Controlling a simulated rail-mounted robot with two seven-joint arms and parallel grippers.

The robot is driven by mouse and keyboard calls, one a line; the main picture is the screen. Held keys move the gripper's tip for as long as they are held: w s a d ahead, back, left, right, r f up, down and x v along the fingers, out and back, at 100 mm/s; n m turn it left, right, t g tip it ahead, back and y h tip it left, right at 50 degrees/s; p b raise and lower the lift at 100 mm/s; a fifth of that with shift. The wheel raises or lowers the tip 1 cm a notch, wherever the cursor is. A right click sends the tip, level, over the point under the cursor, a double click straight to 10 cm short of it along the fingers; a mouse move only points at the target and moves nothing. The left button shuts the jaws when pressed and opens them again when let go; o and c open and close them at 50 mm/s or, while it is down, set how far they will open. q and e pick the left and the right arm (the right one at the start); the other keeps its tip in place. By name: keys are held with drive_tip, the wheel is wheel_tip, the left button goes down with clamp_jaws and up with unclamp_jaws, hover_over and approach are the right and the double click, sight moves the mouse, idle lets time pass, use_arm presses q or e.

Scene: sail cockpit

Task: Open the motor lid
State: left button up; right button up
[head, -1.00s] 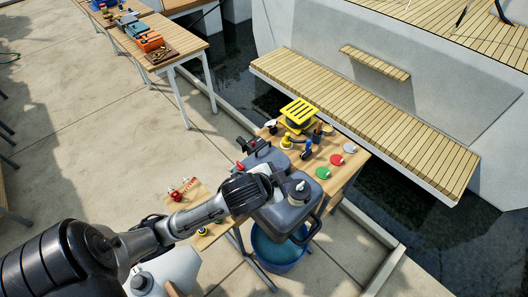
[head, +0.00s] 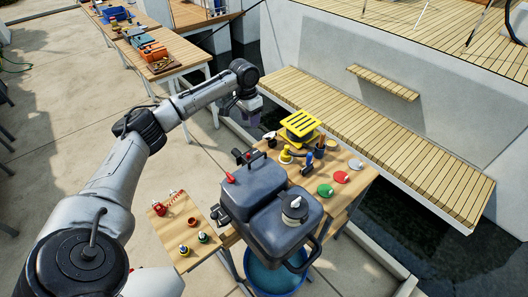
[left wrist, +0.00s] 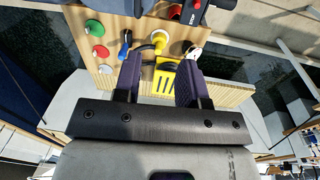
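A dark grey box-like body, apparently the motor (head: 262,222), stands on the wooden bench in the head view. It has a handle on top, a round cap (head: 295,208) and a small red knob (head: 229,177). Its top looks closed, and I cannot tell where its lid parts from the body. My right gripper is not seen.
On the bench are a yellow slatted piece (head: 300,122), a red disc (head: 341,177), a green disc (head: 325,190) and small tools. A blue bucket (head: 275,278) is below. A small board (head: 170,238) holds coloured fittings. Free floor lies left.

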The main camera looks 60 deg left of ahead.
use_arm(q)
drive_tip(key=shift+h, duration=0.7)
drive_tip(key=d+f, duration=0.1)
drive_tip(key=f, duration=0.3)
drive_tip(key=d+f, duration=0.2)
drive_tip(key=f, duration=0.3)
drive_tip(key=d+f, duration=0.1)
drive_tip(key=f, duration=0.3)
drive_tip(key=shift+s+d+f, duration=0.1)
drive_tip(key=shift+d+f, duration=0.15)
clamp_jaws()
